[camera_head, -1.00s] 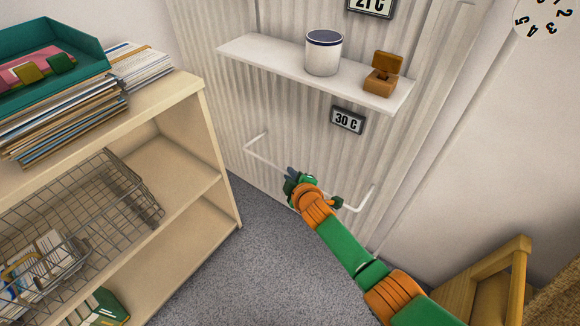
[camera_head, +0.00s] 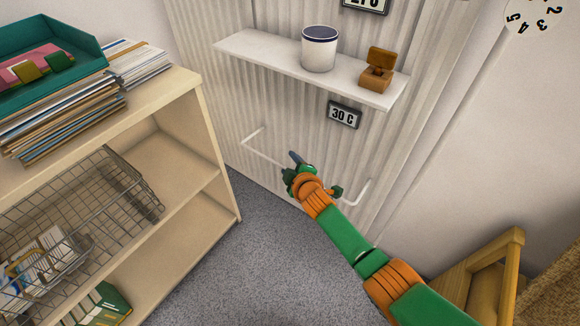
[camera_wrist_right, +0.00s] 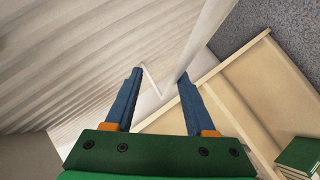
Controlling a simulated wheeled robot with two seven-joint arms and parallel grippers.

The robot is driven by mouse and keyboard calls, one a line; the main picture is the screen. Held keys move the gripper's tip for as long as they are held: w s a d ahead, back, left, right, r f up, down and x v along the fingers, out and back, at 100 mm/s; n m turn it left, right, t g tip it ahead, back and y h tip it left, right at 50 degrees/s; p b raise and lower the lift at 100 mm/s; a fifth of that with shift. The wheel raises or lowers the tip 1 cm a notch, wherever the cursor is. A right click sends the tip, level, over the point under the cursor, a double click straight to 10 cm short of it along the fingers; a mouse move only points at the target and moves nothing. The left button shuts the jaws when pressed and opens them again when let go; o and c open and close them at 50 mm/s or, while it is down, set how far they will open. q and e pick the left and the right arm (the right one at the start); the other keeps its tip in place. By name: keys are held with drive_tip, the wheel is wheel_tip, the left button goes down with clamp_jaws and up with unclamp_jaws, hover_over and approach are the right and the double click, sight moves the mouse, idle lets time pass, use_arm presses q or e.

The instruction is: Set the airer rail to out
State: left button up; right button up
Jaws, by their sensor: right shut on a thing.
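The airer rail (camera_head: 262,158) is a thin white U-shaped bar on the ribbed radiator, below the shelf. Its two side arms stand out from the radiator. My right gripper (camera_head: 294,165) is at the middle of the rail's front bar and hides part of it. In the right wrist view, my right gripper (camera_wrist_right: 160,75) has its blue fingers on either side of the white rail (camera_wrist_right: 193,48), which runs down between them against the right finger. It is shut on the rail. My left gripper is not in view.
A white shelf (camera_head: 270,57) above the rail holds a white canister (camera_head: 319,50) and an open brown box (camera_head: 376,72). A wooden bookcase (camera_head: 195,140) with a wire basket (camera_head: 75,215) stands left. A wooden chair (camera_head: 490,270) is at lower right. Grey carpet (camera_head: 235,265) lies between.

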drive_tip(key=shift+s+a, duration=0.1)
idle(0.5)
drive_tip(key=shift+s+r, duration=0.1)
drive_tip(key=p+v, duration=0.5)
drive_tip(key=v, duration=0.1)
drive_tip(key=shift+s, duration=0.35)
